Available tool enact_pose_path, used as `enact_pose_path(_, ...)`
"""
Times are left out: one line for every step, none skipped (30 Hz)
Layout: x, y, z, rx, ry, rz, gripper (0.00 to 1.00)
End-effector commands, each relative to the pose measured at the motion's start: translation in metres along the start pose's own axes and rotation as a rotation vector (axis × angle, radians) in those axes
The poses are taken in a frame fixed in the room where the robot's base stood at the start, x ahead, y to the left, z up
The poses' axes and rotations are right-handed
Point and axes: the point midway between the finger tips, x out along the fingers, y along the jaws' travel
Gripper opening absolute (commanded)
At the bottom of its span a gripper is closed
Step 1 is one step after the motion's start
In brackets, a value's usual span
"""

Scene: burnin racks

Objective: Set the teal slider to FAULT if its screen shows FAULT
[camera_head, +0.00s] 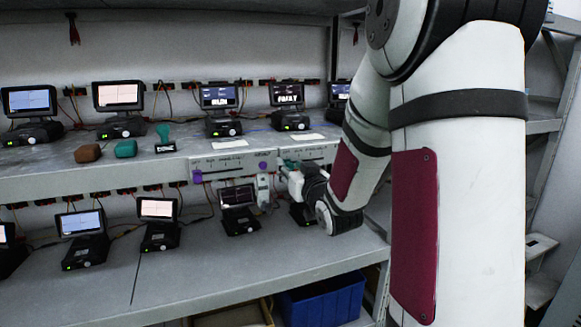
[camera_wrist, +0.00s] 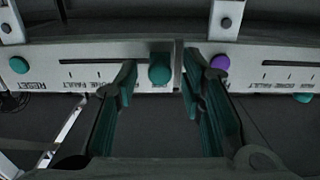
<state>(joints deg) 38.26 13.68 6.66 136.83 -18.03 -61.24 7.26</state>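The teal slider knob (camera_wrist: 160,68) is on a white panel (camera_wrist: 100,50) in the wrist view, at the RUN end of its slot, with DONE and FAULT marked farther left. The knob also shows in the head view (camera_head: 290,163), partly covered by my gripper. My gripper (camera_wrist: 158,75) is open, its fingertips on either side of the knob with gaps visible. The panel is on the shelf edge below a screen reading FAULT (camera_head: 287,95); another screen to its left (camera_head: 219,97) appears to read RUN.
A neighbouring panel (camera_head: 230,166) with a purple slider knob (camera_head: 263,165) and a purple button (camera_head: 198,177) adjoins on the left. A teal button (camera_wrist: 19,65) is near RESET in the wrist view. Small screens stand on both shelves; a blue bin (camera_head: 322,300) is below.

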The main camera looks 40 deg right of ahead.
Motion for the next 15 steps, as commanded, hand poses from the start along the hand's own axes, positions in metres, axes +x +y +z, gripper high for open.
enact_pose_path(0.0, 0.0, 0.0001, 0.0, 0.0, 0.0, 0.37)
enact_pose_path(0.0, 0.0, 0.0001, 0.0, 0.0, 0.0, 0.37)
enact_pose_path(0.0, 0.0, 0.0001, 0.0, 0.0, 0.0, 0.28)
enact_pose_path(0.0, 0.0, 0.0002, 0.0, 0.0, 0.0, 0.21)
enact_pose_path(0.0001, 0.0, 0.0001, 0.0, 0.0, 0.0, 0.14)
enact_pose_path(0.0001, 0.0, 0.0001, 0.0, 0.0, 0.0, 0.05)
enact_pose_path(0.0001, 0.0, 0.0001, 0.0, 0.0, 0.0, 0.0)
enact_pose_path(0.0001, 0.0, 0.0001, 0.0, 0.0, 0.0, 0.0)
enact_pose_path(0.0001, -0.0001, 0.0001, 0.0, 0.0, 0.0, 0.0)
enact_pose_path(0.0001, -0.0001, 0.0001, 0.0, 0.0, 0.0, 0.0)
enact_pose_path(0.0001, -0.0001, 0.0001, 0.0, 0.0, 0.0, 0.0)
enact_pose_path(0.0001, 0.0, 0.0001, 0.0, 0.0, 0.0, 0.0)
enact_pose_path(0.0002, 0.0007, 0.0001, 0.0, 0.0, 0.0, 0.0)
enact_pose_path(0.0002, 0.0024, 0.0001, 0.0, 0.0, 0.001, 0.0)
enact_pose_path(0.0004, 0.0067, 0.0001, 0.0, 0.0, 0.003, 0.0)
